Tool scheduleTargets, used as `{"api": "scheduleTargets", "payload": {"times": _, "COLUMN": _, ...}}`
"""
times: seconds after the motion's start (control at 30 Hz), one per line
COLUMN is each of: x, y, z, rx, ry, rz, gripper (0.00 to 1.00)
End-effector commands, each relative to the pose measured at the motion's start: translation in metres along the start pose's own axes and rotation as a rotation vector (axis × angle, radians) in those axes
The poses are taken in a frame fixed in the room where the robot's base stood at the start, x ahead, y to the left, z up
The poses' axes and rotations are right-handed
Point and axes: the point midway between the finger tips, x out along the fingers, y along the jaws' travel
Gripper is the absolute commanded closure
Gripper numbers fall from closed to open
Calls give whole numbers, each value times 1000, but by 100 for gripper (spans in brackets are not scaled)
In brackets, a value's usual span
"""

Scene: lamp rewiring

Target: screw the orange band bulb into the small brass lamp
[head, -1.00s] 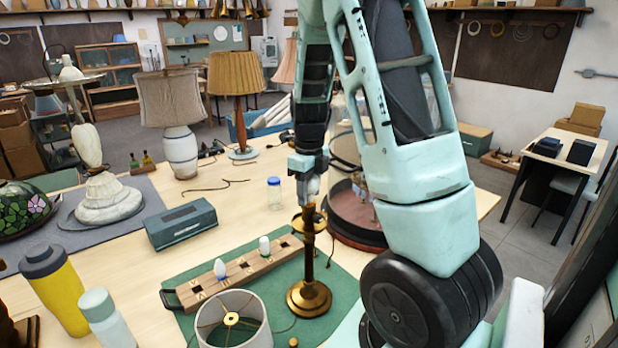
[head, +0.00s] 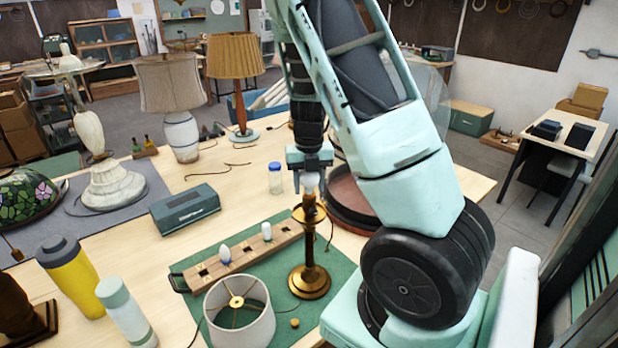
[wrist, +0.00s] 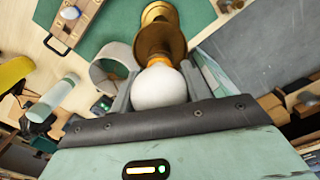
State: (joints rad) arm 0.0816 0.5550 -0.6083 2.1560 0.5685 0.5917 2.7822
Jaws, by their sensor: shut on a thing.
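My gripper (head: 310,178) is shut on a white round bulb (wrist: 160,88), which also shows between the fingers in the head view (head: 311,182). The bulb is upright at the top of the small brass lamp (head: 309,280), in line with its stem. In the wrist view the lamp's brass top (wrist: 160,45) lies directly beyond the bulb's neck.
A wooden bulb rack (head: 245,257) holding two bulbs lies left of the lamp on a green mat (head: 340,268). A white lampshade (head: 240,312) and a small brass knob (head: 295,322) are in front. A glass jar (head: 275,178) and a round reddish tray (head: 355,212) stand behind.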

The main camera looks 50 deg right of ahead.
Motion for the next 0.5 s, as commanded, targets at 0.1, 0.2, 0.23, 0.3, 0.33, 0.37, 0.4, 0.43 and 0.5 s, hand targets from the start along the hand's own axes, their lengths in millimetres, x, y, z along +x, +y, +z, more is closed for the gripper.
{"api": "scheduleTargets", "payload": {"times": 0.1, "x": 0, "y": 0, "z": 1, "rx": 29, "ry": -3, "rz": 1, "gripper": 74}}
{"api": "scheduleTargets", "payload": {"times": 0.2, "x": 0, "y": 0, "z": 1, "rx": 26, "ry": -3, "rz": 1, "gripper": 74}}
{"api": "scheduleTargets", "payload": {"times": 0.23, "x": 0, "y": 0, "z": 1, "rx": 26, "ry": -3, "rz": 1, "gripper": 74}}
{"api": "scheduleTargets", "payload": {"times": 0.3, "x": 0, "y": 0, "z": 1, "rx": 28, "ry": -3, "rz": 1, "gripper": 74}}
{"api": "scheduleTargets", "payload": {"times": 0.33, "x": 0, "y": 0, "z": 1, "rx": 38, "ry": -3, "rz": 1, "gripper": 74}}
{"api": "scheduleTargets", "payload": {"times": 0.37, "x": 1, "y": 1, "z": 1, "rx": 57, "ry": -2, "rz": 0, "gripper": 74}}
{"api": "scheduleTargets", "payload": {"times": 0.4, "x": 1, "y": 1, "z": 1, "rx": 100, "ry": -1, "rz": -1, "gripper": 74}}
{"api": "scheduleTargets", "payload": {"times": 0.43, "x": 1, "y": 1, "z": 1, "rx": 146, "ry": -2, "rz": -1, "gripper": 74}}
{"api": "scheduleTargets", "payload": {"times": 0.5, "x": 1, "y": 1, "z": 1, "rx": 276, "ry": -2, "rz": -2, "gripper": 74}}
